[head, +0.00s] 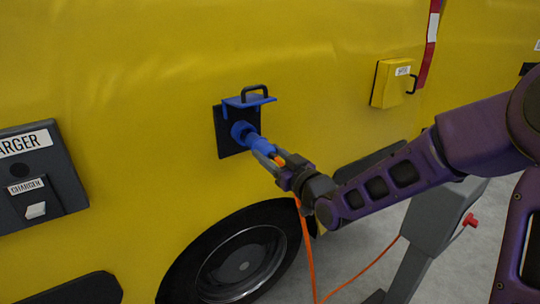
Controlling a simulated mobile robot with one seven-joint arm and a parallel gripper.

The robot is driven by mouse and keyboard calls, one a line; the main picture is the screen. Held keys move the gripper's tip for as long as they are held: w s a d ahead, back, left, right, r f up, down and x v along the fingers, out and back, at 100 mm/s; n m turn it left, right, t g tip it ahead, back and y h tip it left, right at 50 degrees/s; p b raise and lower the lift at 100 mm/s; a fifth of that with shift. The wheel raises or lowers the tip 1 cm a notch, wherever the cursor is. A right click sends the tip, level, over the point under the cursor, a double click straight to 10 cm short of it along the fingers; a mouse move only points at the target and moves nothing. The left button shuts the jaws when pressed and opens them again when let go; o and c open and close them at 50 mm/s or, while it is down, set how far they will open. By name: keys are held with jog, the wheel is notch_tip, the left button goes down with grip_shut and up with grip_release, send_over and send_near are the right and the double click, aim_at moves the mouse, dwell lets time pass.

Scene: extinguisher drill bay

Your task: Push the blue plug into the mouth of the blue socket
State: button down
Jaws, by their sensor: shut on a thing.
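The blue socket (240,129) sits on a black square plate (229,146) on the yellow vehicle side, above the wheel. Its blue lid (248,101), with a dark handle, stands raised above the mouth. My gripper (272,158) is shut on the blue plug (257,144), just right of and below the socket. The plug's front end is lined up with the socket and appears to meet it. I cannot tell how deep it sits, as the mouth is hidden behind the plug. An orange cable (309,255) hangs below my gripper.
A dark charger panel (37,170) is at the left. A small yellow box (392,83) with a handle is on the vehicle at the upper right. A grey stand (437,215) with a red knob stands on the floor under my arm. The wheel (243,262) is below.

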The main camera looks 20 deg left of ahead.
aim_at(258, 144)
jog(key=shift+x, duration=2.65)
jog(key=shift+r, duration=0.1)
jog(key=shift+c, duration=1)
grip_release()
jog(key=shift+d, duration=0.15)
